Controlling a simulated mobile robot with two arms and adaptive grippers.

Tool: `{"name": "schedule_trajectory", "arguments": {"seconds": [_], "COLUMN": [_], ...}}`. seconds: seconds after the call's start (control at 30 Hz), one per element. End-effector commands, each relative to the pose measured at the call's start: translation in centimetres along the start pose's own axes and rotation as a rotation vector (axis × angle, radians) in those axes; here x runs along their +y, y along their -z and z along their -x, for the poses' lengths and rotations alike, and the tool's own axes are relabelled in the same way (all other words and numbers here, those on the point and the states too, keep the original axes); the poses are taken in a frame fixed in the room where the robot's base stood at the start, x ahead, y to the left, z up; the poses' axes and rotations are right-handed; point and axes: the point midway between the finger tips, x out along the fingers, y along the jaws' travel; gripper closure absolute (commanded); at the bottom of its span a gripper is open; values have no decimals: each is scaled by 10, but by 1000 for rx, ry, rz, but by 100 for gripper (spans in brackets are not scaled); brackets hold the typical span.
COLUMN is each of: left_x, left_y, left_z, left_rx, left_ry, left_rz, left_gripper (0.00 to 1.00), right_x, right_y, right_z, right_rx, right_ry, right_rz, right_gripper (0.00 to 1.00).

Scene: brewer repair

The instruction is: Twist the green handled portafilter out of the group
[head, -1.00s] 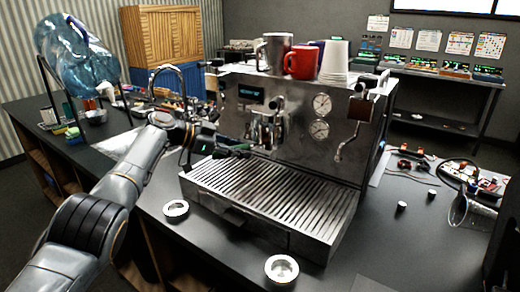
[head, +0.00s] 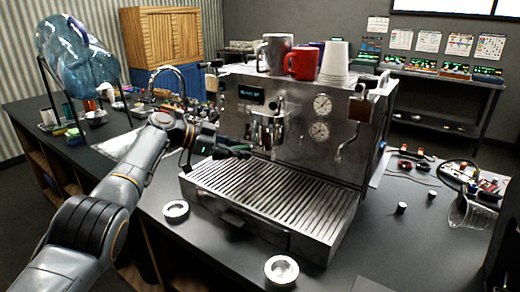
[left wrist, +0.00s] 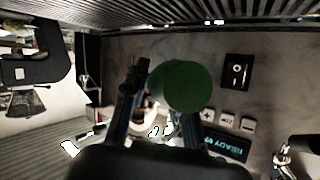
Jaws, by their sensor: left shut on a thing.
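The espresso machine (head: 300,110) stands on the dark counter. Its group (head: 268,128) is a shiny metal piece on the front, above the slatted drip tray (head: 265,195). My left gripper (head: 222,150) is left of the group, shut on the dark green portafilter handle (head: 239,152). In the left wrist view the round green handle end (left wrist: 187,87) sits at the fingers of my left gripper (left wrist: 155,110). The portafilter's metal head is too small to make out, so I cannot tell how it sits in the group. My right gripper is not in view.
Two round metal rings or cups, one left (head: 176,210) and one in front (head: 282,269), lie on the counter before the machine. A red mug (head: 302,63) and other cups stand on top. A glass vessel (head: 468,214) lies at the right. The right counter has free room.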

Motion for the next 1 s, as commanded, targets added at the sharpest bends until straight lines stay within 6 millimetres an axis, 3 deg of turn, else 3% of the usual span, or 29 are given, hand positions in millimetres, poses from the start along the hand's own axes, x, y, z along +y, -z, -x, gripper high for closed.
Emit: {"name": "schedule_trajectory", "arguments": {"seconds": [1.0], "left_x": [1], "left_y": [-5], "left_z": [-3], "left_rx": [2], "left_ry": [1], "left_rz": [-2], "left_gripper": [100], "right_x": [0], "right_y": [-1], "right_z": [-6], "right_rx": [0], "right_ry": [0], "right_rz": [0], "right_gripper": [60]}}
